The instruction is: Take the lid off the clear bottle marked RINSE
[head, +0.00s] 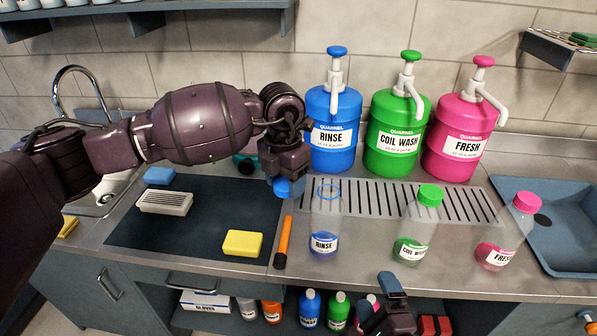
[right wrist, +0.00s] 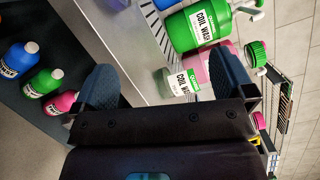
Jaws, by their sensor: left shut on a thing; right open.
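The clear RINSE bottle (head: 323,222) stands upright on the counter in the head view, with a little blue liquid low down and a blue ring around its neck. Its mouth is bare. My left gripper (head: 285,178) is just left of and above the bottle's neck, apart from it, and is shut on a blue lid (head: 289,188), mostly hidden by the fingers. My right gripper (head: 390,302) is low at the counter's front edge, open and empty. Its spread fingers also show in the right wrist view (right wrist: 165,88).
Clear bottles of COIL WASH (head: 414,230) and FRESH (head: 505,235) stand to the right, lids on. Large pump jugs, including the blue RINSE jug (head: 333,105), stand behind. An orange-handled tool (head: 284,238) and yellow sponge (head: 242,243) lie left of the RINSE bottle.

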